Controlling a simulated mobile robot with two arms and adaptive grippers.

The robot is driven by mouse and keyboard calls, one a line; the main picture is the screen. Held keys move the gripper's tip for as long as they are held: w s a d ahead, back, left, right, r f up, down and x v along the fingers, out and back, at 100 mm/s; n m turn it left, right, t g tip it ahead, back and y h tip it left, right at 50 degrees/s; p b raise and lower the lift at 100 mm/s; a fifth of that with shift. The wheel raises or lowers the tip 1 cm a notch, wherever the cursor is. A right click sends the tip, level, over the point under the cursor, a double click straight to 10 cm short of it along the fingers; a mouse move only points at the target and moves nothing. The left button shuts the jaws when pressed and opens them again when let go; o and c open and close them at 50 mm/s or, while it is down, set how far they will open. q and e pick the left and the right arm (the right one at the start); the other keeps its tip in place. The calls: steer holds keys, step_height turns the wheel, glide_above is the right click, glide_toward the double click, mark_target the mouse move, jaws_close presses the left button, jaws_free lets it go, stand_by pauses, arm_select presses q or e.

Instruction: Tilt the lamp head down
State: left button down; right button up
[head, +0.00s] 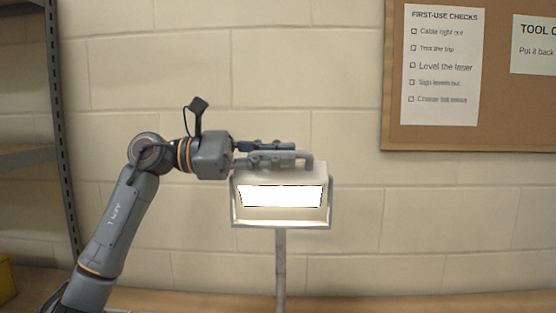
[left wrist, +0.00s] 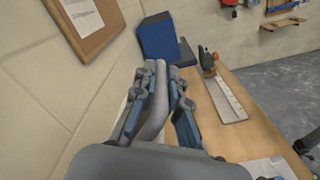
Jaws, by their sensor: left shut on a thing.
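The lamp head (head: 322,213) is a pale box with a bright lit panel facing me, on top of a thin grey post (head: 281,268). A grey bar handle (head: 308,158) runs along its top. My left gripper (head: 290,153) comes in from the left and is shut on the handle. In the left wrist view the handle (left wrist: 155,110) passes between the fingers of my left gripper (left wrist: 163,85). The lamp head is mostly hidden in that view. My right gripper is in neither view.
A block wall stands behind the lamp, with a cork board (head: 393,130) at upper right. Shelving (head: 62,120) stands at left.

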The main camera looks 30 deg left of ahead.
arm_select(q)
steer(key=shift+f, duration=0.1)
stand_by(0.4)
steer(key=c, duration=1.4)
jaws_free()
steer(key=shift+o, duration=0.2)
steer(key=v, duration=1.2)
